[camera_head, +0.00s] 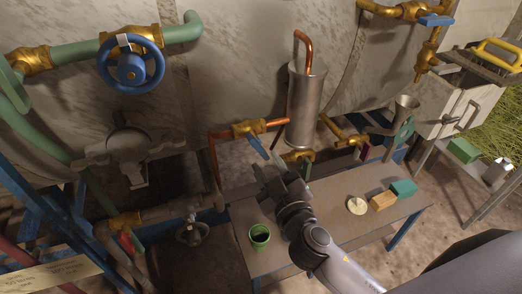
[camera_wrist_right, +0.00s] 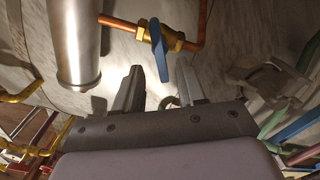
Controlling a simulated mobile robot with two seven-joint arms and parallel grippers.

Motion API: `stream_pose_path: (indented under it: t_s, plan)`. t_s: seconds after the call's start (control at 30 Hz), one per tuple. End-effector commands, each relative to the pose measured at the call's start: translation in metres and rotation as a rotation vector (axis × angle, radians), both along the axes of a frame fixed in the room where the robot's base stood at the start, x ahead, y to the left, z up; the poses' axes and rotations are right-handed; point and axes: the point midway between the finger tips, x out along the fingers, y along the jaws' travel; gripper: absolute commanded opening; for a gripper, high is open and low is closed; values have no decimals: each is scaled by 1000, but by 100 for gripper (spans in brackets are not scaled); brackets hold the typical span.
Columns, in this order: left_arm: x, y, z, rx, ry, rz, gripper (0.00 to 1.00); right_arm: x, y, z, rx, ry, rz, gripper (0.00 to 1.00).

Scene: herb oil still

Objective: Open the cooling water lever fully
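A brass valve (camera_head: 244,130) with a blue lever (camera_head: 257,146) sits on the copper pipe left of the steel cylinder (camera_head: 306,105). In the head view the lever slants down to the right from the valve. In the right wrist view the same blue lever (camera_wrist_right: 158,50) hangs down from its brass valve, slightly slanted across the pipe. My right gripper (camera_head: 275,170) is just below the lever. In the right wrist view my right gripper (camera_wrist_right: 161,82) has its two fingers apart with nothing clearly held; the lever's lower end appears between the fingertips. Contact cannot be told. My left gripper is out of view.
A workbench (camera_head: 340,230) below carries a green cup (camera_head: 259,236), a pale round piece (camera_head: 357,205), an orange block (camera_head: 383,201) and a teal block (camera_head: 404,188). A blue handwheel (camera_head: 130,66) is at upper left. A funnel (camera_head: 404,108) stands right of the cylinder.

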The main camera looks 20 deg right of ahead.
Motion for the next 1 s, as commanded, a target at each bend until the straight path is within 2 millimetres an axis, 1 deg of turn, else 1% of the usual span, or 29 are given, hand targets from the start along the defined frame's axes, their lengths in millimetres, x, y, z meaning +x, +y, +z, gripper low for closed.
stream_pose_path:
  t_s: [0.03, 0.1, 0.33, 0.5, 0.77, 0.9, 1.0]
  plan:
    - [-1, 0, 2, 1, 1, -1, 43, 8, 0, 2, -2, -1, 0, 40]
    - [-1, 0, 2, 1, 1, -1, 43, 17, 1, 1, -1, -1, 0, 40]
    - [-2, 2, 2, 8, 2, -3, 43, 42, 1, 1, -1, 0, 0, 40]
    - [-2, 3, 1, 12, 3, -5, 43, 50, 2, 0, 0, 1, 0, 40]
    - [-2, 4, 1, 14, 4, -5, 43, 51, 2, 0, 1, 2, 0, 40]
    - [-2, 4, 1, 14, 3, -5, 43, 51, 2, 0, 1, 2, 0, 0]
    - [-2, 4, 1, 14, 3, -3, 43, 51, 2, 0, 1, 2, 0, 0]
